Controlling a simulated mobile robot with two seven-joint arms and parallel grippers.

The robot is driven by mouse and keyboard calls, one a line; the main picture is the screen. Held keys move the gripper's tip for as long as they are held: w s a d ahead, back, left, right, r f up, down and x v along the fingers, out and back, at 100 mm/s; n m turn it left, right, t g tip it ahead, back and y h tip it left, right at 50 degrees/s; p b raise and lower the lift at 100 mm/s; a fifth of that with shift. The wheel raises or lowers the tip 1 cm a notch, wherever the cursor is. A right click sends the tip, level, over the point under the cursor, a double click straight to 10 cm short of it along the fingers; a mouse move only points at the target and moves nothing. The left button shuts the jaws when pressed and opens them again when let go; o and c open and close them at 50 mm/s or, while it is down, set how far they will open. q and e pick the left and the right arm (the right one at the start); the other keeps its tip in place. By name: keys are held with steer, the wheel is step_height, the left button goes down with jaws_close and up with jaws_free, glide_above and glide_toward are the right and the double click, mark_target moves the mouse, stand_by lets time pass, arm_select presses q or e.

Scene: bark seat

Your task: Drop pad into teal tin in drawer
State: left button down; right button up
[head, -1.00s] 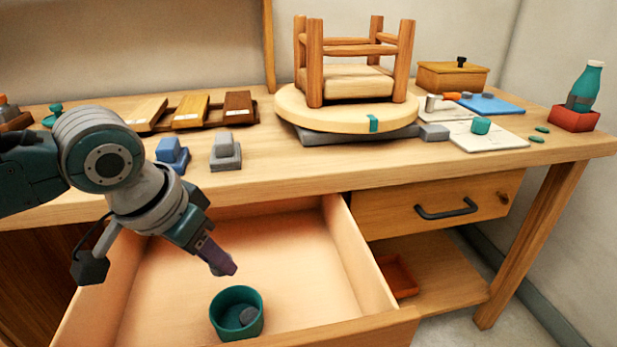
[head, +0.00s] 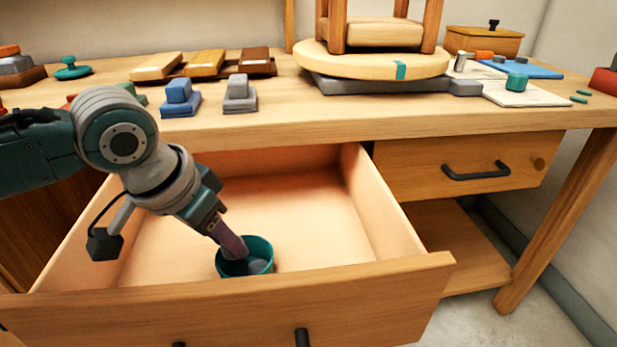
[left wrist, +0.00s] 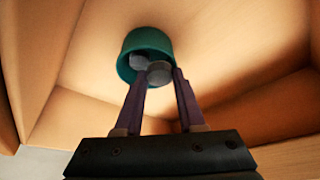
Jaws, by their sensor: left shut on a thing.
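The teal tin (head: 269,254) stands in the open drawer, near its front wall. It also shows in the left wrist view (left wrist: 147,38), with a grey piece (left wrist: 138,61) inside it. My left gripper (head: 238,252) points down, its purple fingertips at the tin's mouth. In the left wrist view the fingers are shut on a round grey pad (left wrist: 159,73), in front of the tin's opening. In the head view the held pad is hard to tell from the grey piece (head: 259,267) in the tin. My right gripper is not in view.
The open drawer (head: 330,220) is otherwise empty, with its front wall (head: 330,290) close to the tin. The workbench (head: 330,125) above carries sanding blocks (head: 239,95), wood samples (head: 204,62) and an upturned stool (head: 372,58). A shut drawer (head: 450,175) is at the right.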

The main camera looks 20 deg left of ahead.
arm_select(q)
steer(key=shift+c, duration=2.1)
jaws_free()
steer(key=p+v, duration=0.4)
steer(key=v, duration=0.6)
steer(key=shift+w, duration=0.1)
steer(key=s+d+r+m+h+p, duration=0.1)
steer(key=s+d+r+p, duration=0.7)
steer(key=r+p, duration=0.4)
steer(key=s+r+n+g+y+p, duration=0.1)
steer(key=s+r+y+p, duration=0.1)
steer(key=s+r+p, duration=0.8)
step_height(320, 180, up, 36)
steer(key=w+p, duration=0.1)
steer(key=p, duration=3.6)
steer(key=shift+w+a+f, duration=0.2)
steer(key=shift+w+a, duration=0.2)
steer(key=shift+a, duration=0.05)
